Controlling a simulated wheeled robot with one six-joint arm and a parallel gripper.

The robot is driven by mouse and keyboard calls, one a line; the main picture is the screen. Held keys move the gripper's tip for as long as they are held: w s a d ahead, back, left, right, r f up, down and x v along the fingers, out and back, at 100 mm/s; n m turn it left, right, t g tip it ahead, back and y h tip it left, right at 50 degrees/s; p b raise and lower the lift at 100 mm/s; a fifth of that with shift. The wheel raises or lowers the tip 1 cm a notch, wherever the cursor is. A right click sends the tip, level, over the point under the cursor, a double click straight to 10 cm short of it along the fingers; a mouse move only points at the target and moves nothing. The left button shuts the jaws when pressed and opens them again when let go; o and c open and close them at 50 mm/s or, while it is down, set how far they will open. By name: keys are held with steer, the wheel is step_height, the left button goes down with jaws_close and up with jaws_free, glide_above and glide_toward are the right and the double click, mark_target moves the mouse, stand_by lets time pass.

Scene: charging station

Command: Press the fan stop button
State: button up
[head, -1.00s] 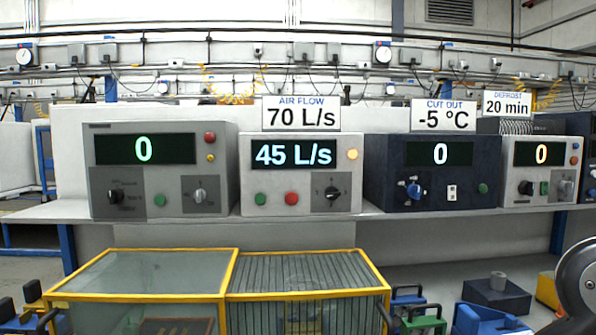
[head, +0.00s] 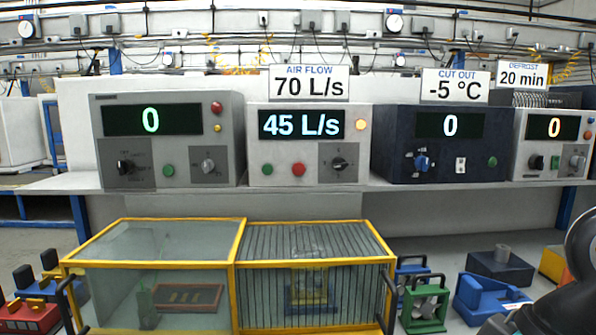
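The fan unit (head: 309,180) is the white box under the "AIR FLOW 70 L/s" sign (head: 310,83). Its display (head: 301,124) reads "45 L/s". Below the display are a green button (head: 267,169) and a red button (head: 298,169), with a black knob (head: 338,163) on a grey panel to their right. Which button is the stop button is not readable. A dark rounded part of my arm shows at the right edge; my gripper is not in view.
A grey unit (head: 225,178) stands to the left on the shelf (head: 60,185); a dark blue unit (head: 385,150) and another white unit (head: 520,165) stand to the right. A yellow-framed glass case (head: 240,250) stands in front. Coloured blocks and tools lie at the lower right.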

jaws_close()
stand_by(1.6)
